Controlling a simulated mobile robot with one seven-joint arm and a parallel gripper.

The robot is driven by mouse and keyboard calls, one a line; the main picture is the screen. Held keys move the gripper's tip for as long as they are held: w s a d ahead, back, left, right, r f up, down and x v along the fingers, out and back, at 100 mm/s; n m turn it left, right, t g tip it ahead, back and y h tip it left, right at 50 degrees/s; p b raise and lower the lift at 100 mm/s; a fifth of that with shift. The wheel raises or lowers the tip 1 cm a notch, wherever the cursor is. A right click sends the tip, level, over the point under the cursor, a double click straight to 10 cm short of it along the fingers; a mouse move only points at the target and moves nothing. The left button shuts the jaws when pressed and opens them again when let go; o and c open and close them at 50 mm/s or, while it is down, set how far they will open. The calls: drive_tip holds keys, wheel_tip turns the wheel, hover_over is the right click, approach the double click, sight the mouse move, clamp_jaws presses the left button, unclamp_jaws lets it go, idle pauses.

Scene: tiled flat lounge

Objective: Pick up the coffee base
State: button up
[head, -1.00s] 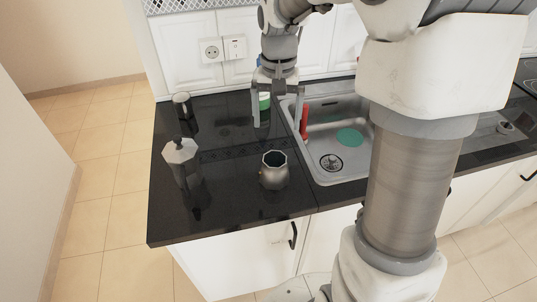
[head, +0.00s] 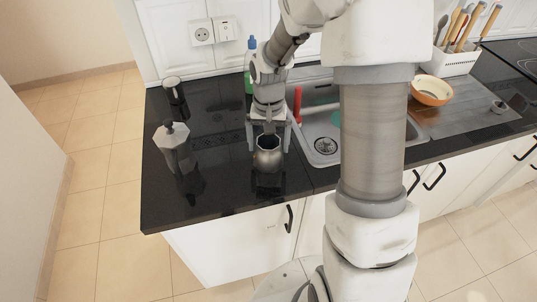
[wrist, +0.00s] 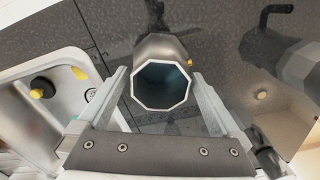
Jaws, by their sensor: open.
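The coffee base (head: 267,160) is a small grey metal pot with an open octagonal rim, standing upright on the black counter left of the sink. My gripper (head: 268,148) is directly over it, pointing down, with its fingers open on either side. In the wrist view, the coffee base (wrist: 160,88) shows its dark hollow inside and lies between the two fingers of my gripper (wrist: 160,74). Whether either finger touches its wall I cannot tell.
A grey faceted coffee top (head: 173,147) with a dark knob stands left on the counter (head: 225,200). A dark mug (head: 174,91) is behind it. The sink (head: 322,150) lies right, a blue-capped bottle (head: 250,60) behind my arm. An orange bowl (head: 431,90) sits further right.

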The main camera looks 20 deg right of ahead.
drive_tip(key=shift+f, duration=0.15)
drive_tip(key=c, duration=1.2)
drive_tip(key=shift+c, duration=0.5)
drive_tip(key=shift+r, duration=0.25)
